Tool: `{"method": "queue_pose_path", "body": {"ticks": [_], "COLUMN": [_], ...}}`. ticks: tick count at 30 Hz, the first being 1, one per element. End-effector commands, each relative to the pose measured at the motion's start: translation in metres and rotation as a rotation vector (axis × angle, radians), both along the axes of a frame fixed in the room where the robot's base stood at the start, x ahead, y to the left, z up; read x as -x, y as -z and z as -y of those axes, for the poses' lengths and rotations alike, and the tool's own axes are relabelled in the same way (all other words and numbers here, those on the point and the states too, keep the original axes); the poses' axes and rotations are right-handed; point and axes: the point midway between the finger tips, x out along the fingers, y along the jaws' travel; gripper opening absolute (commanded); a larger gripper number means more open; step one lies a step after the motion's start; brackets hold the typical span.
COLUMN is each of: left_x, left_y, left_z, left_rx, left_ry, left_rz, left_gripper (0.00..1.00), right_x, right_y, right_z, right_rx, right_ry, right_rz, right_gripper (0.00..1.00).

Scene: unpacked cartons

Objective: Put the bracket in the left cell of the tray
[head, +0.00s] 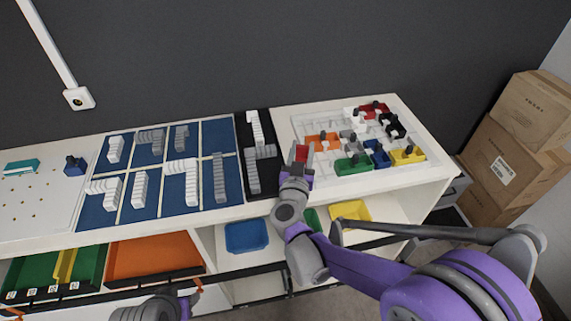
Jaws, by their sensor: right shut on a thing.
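My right gripper (298,167) is over the front of the counter, between the black tray and the pale grid board. It is shut on a small red piece (301,153), mostly hidden by the fingers; I cannot tell its full shape. The blue tray (205,134) has pale dividers and several white and grey ribbed, bracket-like pieces in its cells. The narrow black tray (268,188) holds a white bracket-like piece (256,127) and a grey one (253,172). I cannot tell which is the task's bracket. My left gripper (190,298) is low at the bottom edge, its jaws unclear.
The pale grid board (340,185) at right holds several coloured knobbed pieces. A pegboard (35,205) with a blue block (74,165) is at left. Coloured bins (155,258) sit below the counter. Cartons (515,150) are stacked at right.

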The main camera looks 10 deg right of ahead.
Motion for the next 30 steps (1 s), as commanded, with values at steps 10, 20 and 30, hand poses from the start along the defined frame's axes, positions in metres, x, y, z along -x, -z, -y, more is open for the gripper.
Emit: {"method": "queue_pose_path", "body": {"ticks": [10,20,30], "left_x": [0.001,0.002,0.003], "left_y": [0.007,0.010,0.015], "left_z": [0.000,0.000,0.000], "left_rx": [0.000,0.000,0.000], "left_ry": [0.000,0.000,0.000], "left_rz": [-0.003,-0.005,-0.006], "left_gripper": [0.50,0.50,0.50], "right_x": [0.000,0.000,0.000], "right_y": [0.047,0.078,0.081], "right_z": [0.000,0.000,0.000], "right_rx": [0.000,0.000,0.000], "right_ry": [0.001,0.000,0.000], "right_rz": [0.000,0.000,0.000], "right_gripper": [0.00,0.00,0.45]}}
